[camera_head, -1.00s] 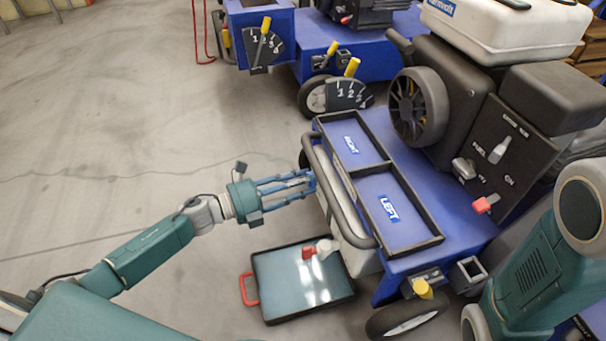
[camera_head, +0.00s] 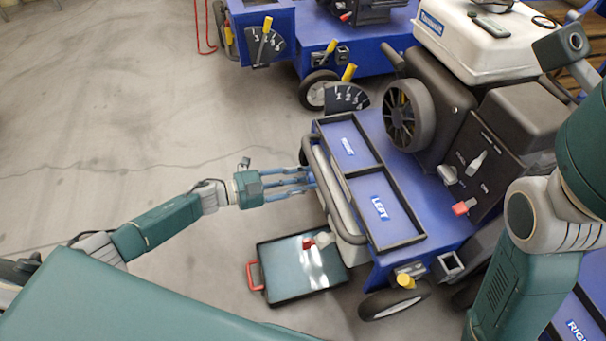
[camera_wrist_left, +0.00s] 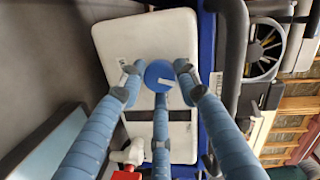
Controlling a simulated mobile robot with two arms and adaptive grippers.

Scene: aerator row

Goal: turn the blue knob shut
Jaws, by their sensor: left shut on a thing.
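The blue knob (camera_wrist_left: 159,75) shows in the left wrist view as a round cap with a pale bar mark, on a white tank (camera_wrist_left: 145,40). The fingers of my left gripper (camera_wrist_left: 158,84) stand around it and are shut on it. In the head view my left gripper (camera_head: 309,181) reaches from the left to the near side of the blue machine, below its grey rail. The knob is hidden there by the fingers and rail. My right arm (camera_head: 525,260) is at the right; I cannot see its gripper fingers.
A grey rail (camera_head: 333,190) runs close beside my left gripper. Trays marked RIGHT (camera_head: 347,147) and LEFT (camera_head: 381,207) top the machine. Below, a shallow tray with a red handle (camera_head: 255,276) lies on the floor, under a red-and-white valve (camera_head: 322,240). Floor at left is clear.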

